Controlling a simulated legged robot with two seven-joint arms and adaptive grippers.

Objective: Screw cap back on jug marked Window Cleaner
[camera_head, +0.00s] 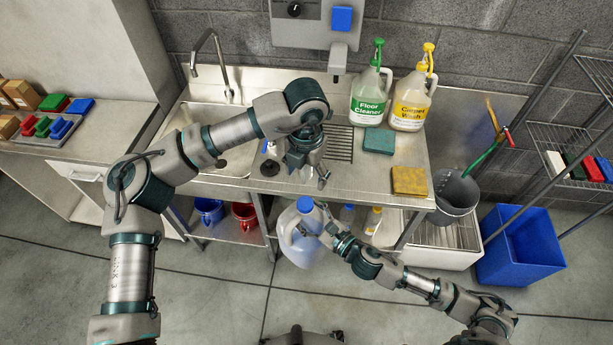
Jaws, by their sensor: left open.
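A pale translucent jug (298,248) is in front of the counter's front edge, low in the middle of the view. A blue cap (305,204) shows at its top; I cannot tell how firmly it sits. No label is readable on this jug.
A steel counter (225,188) with a sink lies behind. Floor Cleaner (369,95) and Carpet Wash (411,100) jugs stand at its back. A green sponge (379,141) and yellow sponge (409,181) lie right of my left gripper. Blue (209,210) and red (245,214) buckets are below.

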